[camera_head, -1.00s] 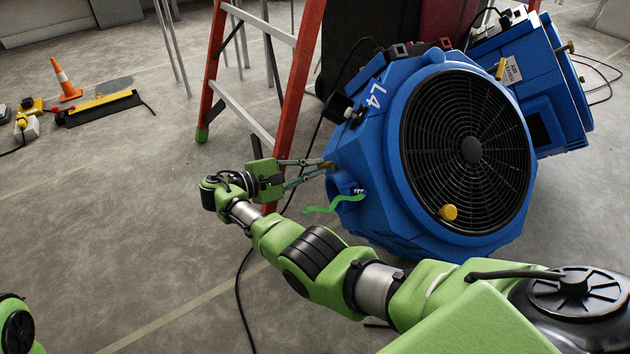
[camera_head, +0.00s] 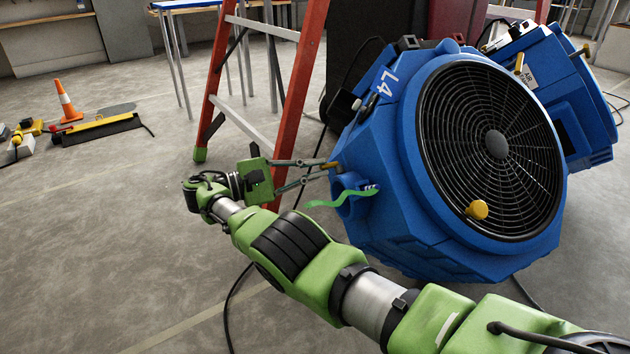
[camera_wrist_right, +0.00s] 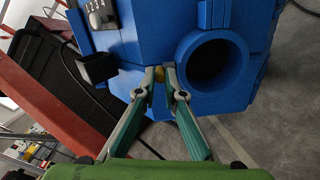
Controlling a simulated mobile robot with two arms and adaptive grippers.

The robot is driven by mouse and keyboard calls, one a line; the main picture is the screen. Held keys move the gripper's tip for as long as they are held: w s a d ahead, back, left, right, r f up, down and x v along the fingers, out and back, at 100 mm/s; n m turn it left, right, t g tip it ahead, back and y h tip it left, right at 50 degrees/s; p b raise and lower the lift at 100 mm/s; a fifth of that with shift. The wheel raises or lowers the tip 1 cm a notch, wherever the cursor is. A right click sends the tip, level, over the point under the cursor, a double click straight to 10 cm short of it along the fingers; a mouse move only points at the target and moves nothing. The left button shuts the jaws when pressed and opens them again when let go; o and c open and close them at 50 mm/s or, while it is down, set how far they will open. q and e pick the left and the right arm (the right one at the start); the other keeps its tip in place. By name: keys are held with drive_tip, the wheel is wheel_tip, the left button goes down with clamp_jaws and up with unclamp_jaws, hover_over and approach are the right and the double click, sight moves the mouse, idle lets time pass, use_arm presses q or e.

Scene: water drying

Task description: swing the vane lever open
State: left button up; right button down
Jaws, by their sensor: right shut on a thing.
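The blue air mover (camera_head: 375,215), marked L4, stands right of centre in the head view, with a round black grille on its front. The small yellow vane lever (camera_head: 331,165) sticks out from its left side, above a round blue outlet. My right gripper (camera_head: 326,168) comes in from the left with its fingertips closed on the lever. In the right wrist view the yellow lever (camera_wrist_right: 160,74) sits between the two fingertips, mostly hidden by them. The round outlet (camera_wrist_right: 213,72) opens just right of the fingers. My left gripper is not in view.
A red-orange ladder (camera_head: 300,85) stands behind my right gripper. A green streamer (camera_head: 341,198) hangs from the outlet. A second blue machine (camera_head: 570,95) stands at the back right. An orange cone (camera_head: 67,103) is far left.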

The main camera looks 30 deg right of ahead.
drive_tip(key=shift+f, duration=0.1)
idle(0.5)
drive_tip(key=c, duration=2.1)
unclamp_jaws()
drive_tip(key=shift+c, duration=0.2)
drive_tip(key=shift+w+r, duration=0.1)
drive_tip(key=shift+r, duration=0.1)
wheel_tip(320, 180, up, 10)
